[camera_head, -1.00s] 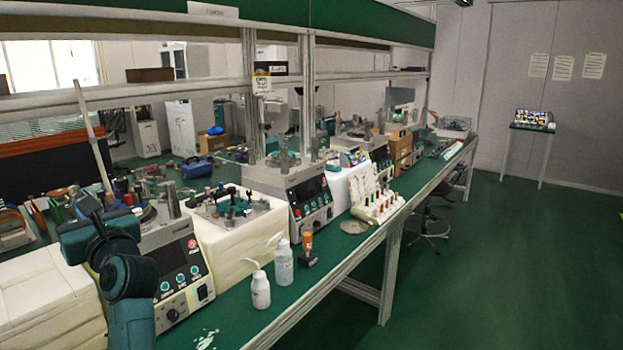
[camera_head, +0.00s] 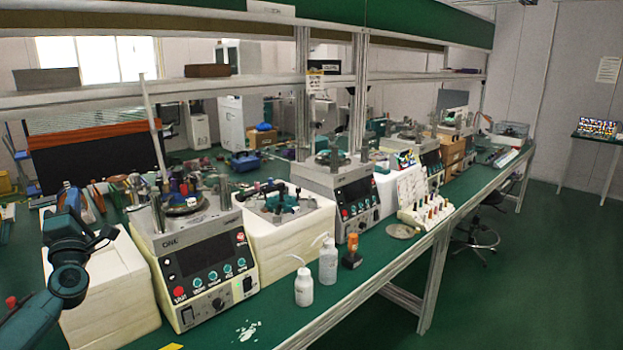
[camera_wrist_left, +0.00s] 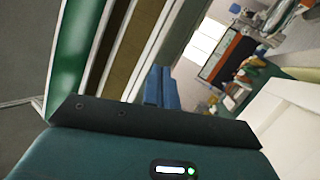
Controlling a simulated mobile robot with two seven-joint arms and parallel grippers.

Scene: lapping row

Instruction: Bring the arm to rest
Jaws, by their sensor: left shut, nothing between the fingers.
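My left arm (camera_head: 62,285), teal and dark, comes in at the lower left of the head view. My left gripper (camera_head: 70,200) is at its upper end, shut and empty, with its blue fingers pointing up. It appears in front of the white block at the left end of the bench; I cannot tell the gap between them. In the left wrist view the blue fingers (camera_wrist_left: 161,88) are together with nothing between them. My right gripper is in neither view.
A lapping machine (camera_head: 205,265) stands on the green bench just right of my arm, with a white block (camera_head: 110,290) beside it. Two white bottles (camera_head: 304,288) and an orange-topped bottle (camera_head: 351,252) stand near the front edge. The floor (camera_head: 540,290) at right is clear.

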